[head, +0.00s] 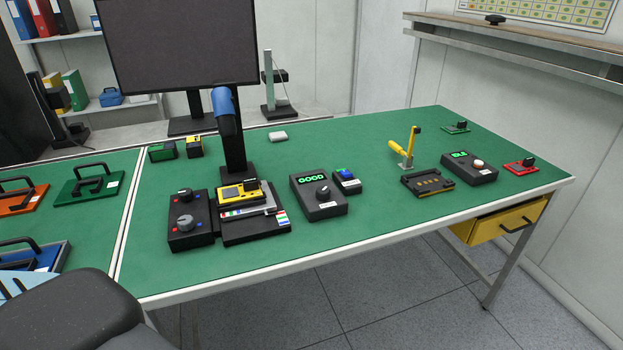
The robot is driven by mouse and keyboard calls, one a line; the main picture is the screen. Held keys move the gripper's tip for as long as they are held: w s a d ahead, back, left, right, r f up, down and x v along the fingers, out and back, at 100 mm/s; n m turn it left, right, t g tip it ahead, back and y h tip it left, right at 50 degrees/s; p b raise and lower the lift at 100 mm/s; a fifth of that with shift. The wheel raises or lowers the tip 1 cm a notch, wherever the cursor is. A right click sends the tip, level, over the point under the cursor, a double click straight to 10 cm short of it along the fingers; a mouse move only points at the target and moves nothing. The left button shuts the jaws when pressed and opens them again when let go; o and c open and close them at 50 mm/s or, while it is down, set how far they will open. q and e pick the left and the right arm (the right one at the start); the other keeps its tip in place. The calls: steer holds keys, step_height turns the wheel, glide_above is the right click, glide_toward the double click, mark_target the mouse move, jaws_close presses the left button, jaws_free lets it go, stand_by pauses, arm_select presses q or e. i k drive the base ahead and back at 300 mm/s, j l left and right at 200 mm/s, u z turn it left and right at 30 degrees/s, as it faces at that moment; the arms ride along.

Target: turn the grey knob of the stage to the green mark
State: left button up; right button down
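Small coloured patches show on the stepped unit. I cannot make out a green mark by the grey knob or where the knob points. No gripper is in view; nothing is seen touching the knob.
A black post (234,150) with a blue bent top rises behind the yellow device. To the right stand a GOOD display box (317,204), a blue-topped box (347,184), a black tray (427,186) and a button box (470,174). The bench front edge is clear.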

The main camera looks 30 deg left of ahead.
mark_target(186, 223)
steer(key=u, duration=1.55)
